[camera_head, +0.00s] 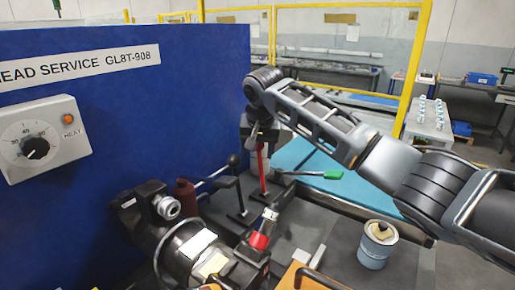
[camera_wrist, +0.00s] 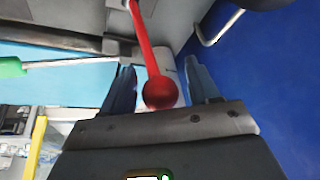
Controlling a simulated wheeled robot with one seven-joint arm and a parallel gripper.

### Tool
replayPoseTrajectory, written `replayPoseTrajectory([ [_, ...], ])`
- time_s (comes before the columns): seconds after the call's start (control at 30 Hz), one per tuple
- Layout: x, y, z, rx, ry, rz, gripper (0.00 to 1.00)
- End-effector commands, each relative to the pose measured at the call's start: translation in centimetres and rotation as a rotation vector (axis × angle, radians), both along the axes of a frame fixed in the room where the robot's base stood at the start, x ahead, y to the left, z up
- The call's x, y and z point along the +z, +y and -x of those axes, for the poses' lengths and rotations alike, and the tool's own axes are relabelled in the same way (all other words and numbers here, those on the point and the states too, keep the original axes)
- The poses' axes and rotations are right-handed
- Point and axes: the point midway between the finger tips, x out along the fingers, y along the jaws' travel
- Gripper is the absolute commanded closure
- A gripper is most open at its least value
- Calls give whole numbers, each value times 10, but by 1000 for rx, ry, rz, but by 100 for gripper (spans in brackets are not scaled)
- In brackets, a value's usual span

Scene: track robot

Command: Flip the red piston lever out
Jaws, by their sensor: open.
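The red piston lever (camera_head: 262,170) stands upright beside the blue panel, with its lower end near the dark bench fittings. In the wrist view the red lever (camera_wrist: 147,45) shows its round ball knob (camera_wrist: 160,93) close to my gripper's base. My gripper (camera_head: 262,137) is at the top of the lever. In the wrist view my gripper (camera_wrist: 162,78) is open, with one finger on each side of the lever and a visible gap on both sides. In the head view my gripper partly hides the lever's top.
A black-knobbed lever (camera_head: 236,185) stands just left of the red one. A green-handled lever (camera_head: 318,174) reaches right over the light blue surface (camera_head: 300,157). The blue panel (camera_head: 130,110) walls the left side. A paint can (camera_head: 377,246) stands at front right.

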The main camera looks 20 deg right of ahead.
Motion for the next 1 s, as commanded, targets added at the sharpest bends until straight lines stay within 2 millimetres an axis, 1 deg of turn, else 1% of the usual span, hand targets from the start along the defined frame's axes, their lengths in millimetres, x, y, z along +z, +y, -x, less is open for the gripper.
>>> replayPoseTrajectory([
  [0.13,-5,0,-2,0,0,-1,40],
  [0.33,-5,0,-2,0,0,-1,40],
  [0.37,-5,0,-2,0,0,-1,42],
  [0.9,-5,0,-2,0,-1,0,93],
  [0.97,-5,0,-2,0,-1,0,99],
  [1.0,-5,0,-2,0,-1,0,100],
])
